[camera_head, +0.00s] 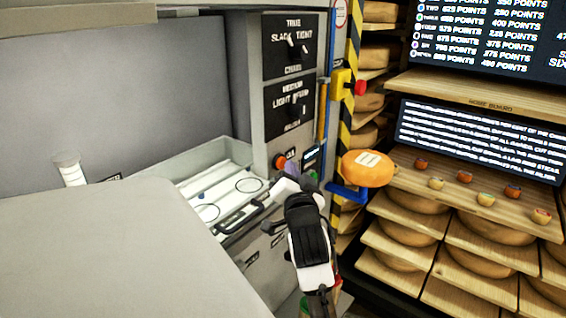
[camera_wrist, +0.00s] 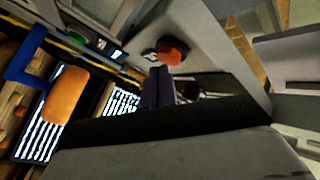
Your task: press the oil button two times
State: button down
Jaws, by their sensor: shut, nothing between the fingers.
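The oil button is a round orange-red button (camera_head: 280,161) on the grey machine panel, beside a small dark label whose lettering is only partly legible. In the wrist view the red button (camera_wrist: 173,50) stands out from the panel, just beyond and right of the fingertips. My gripper (camera_head: 291,168) is shut and empty, close to the button on its right side in the head view. Its dark fingers also show in the wrist view (camera_wrist: 158,74). I cannot tell whether the fingertips touch the button or panel.
Two black switch panels (camera_head: 289,107) are above the button. A yellow box with a red button (camera_head: 360,88) is at upper right. An orange cheese wheel (camera_head: 367,168) sits on a blue holder (camera_head: 347,194) right of my gripper. A tray with rings (camera_head: 215,170) lies left.

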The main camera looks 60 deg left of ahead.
jog(key=shift+s+a, duration=0.1)
jog(key=shift+a, duration=0.3)
dwell(0.6)
jog(key=shift+d, duration=0.15)
jog(key=shift+w+d, duration=0.25)
jog(key=shift+d, duration=0.4)
jog(key=shift+w+d, duration=0.25)
jog(key=shift+d, duration=0.55)
jog(key=shift+w+d, duration=0.25)
jog(key=shift+d, duration=0.55)
jog(key=shift+w+d, duration=0.25)
jog(key=shift+d, duration=0.55)
dwell(1.1)
jog(key=shift+w+d+b, duration=0.3)
jog(key=shift+d+b, duration=0.6)
jog(key=shift+b, duration=0.3)
jog(key=shift+w+d+b, duration=0.3)
jog(key=shift+d+b, duration=0.6)
jog(key=shift+b, duration=0.3)
